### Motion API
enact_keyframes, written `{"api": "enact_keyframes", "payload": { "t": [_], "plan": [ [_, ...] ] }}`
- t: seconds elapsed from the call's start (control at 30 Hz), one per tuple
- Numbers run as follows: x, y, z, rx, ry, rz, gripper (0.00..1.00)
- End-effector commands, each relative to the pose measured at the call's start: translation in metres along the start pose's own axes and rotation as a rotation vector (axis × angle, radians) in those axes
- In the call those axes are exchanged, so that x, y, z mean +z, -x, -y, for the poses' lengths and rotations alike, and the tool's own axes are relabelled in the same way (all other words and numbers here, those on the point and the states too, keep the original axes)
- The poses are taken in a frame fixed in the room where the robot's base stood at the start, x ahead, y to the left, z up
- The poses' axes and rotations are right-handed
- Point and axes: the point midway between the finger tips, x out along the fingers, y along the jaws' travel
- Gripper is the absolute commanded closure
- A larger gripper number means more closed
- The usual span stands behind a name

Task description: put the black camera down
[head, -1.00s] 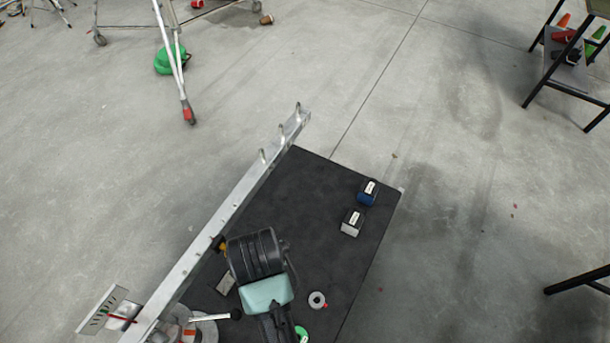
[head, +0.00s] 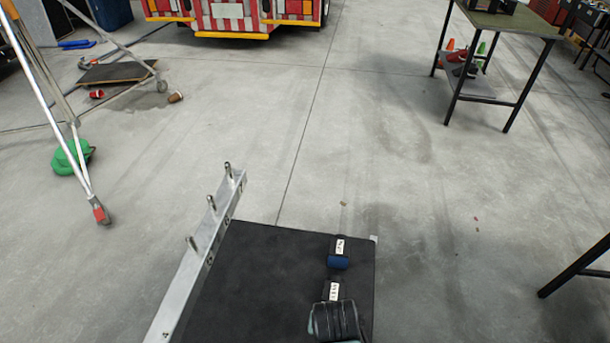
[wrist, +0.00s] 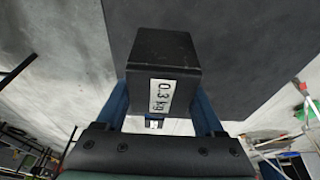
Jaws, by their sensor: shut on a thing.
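The black camera (wrist: 165,55) shows in the wrist view as a plain black box with a white label reading "0.3 kg". My gripper (wrist: 160,104) is shut on it, with a blue finger on each side. The dark mat-like surface (head: 255,275) lies behind the box in the wrist view; I cannot tell whether the two touch. In the head view my black wrist joint is at the bottom right of this surface, and I cannot make out the fingers there.
A black box with a blue end (head: 338,255) and another labelled dark box (head: 331,289) stand near the surface's right side, close to my wrist. A metal rail with pegs (head: 205,250) runs along the left edge. A table (head: 505,22) stands far right. The surface's middle is clear.

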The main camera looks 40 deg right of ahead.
Motion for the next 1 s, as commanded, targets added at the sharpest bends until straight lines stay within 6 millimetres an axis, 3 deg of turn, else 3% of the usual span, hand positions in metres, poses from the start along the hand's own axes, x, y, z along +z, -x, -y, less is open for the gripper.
{"api": "enact_keyframes", "payload": {
  "t": [0.23, 0.67, 1.0],
  "plan": [
    [0.011, -0.039, 0.0, 0.0, 0.001, 0.003, 0.6],
    [0.025, -0.09, 0.001, -0.001, 0.003, 0.002, 0.6],
    [0.026, -0.095, 0.001, -0.001, 0.003, -0.001, 0.6]
  ]
}}
